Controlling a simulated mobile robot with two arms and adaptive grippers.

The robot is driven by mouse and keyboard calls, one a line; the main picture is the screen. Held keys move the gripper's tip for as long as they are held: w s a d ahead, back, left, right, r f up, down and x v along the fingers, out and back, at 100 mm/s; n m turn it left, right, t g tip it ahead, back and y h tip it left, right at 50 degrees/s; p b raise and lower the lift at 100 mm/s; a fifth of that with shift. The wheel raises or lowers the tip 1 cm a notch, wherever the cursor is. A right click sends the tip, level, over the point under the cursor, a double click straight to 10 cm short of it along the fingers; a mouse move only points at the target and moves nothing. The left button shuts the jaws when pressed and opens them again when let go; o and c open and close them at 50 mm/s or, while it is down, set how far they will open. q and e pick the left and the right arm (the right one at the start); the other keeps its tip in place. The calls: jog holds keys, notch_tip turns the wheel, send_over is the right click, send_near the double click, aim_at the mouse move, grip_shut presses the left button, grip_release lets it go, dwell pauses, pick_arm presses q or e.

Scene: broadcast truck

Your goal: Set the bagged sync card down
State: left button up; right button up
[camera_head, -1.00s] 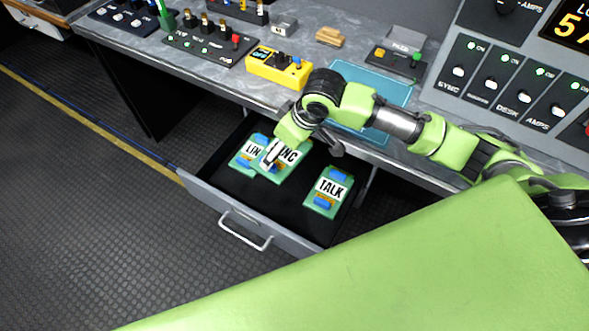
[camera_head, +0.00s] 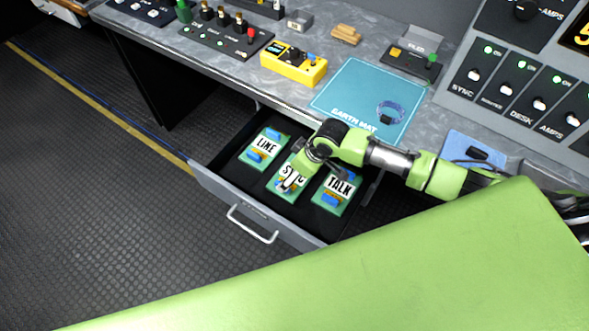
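The sync card (camera_head: 286,188), green with a white label, is in the drawer between the LINE card (camera_head: 264,149) and the TALK card (camera_head: 338,192). My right gripper (camera_head: 289,183) reaches down onto the sync card and covers part of its label. Its fingertips are at the card, but I cannot tell whether they grip it or whether the card rests fully on the drawer floor. I cannot make out a bag around it. My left gripper is not in view.
The open drawer (camera_head: 217,189) has a front wall with a handle (camera_head: 252,224). Above it, the worktop holds a blue earth mat (camera_head: 350,88) with a coiled strap (camera_head: 390,111), a yellow box (camera_head: 293,66) and a tan block (camera_head: 346,34). A switch panel (camera_head: 520,85) stands at right.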

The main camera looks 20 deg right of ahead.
jog(key=shift+f, duration=0.2)
jog(key=o, duration=1.2)
jog(key=v, duration=1.2)
jog(key=shift+r, duration=0.15)
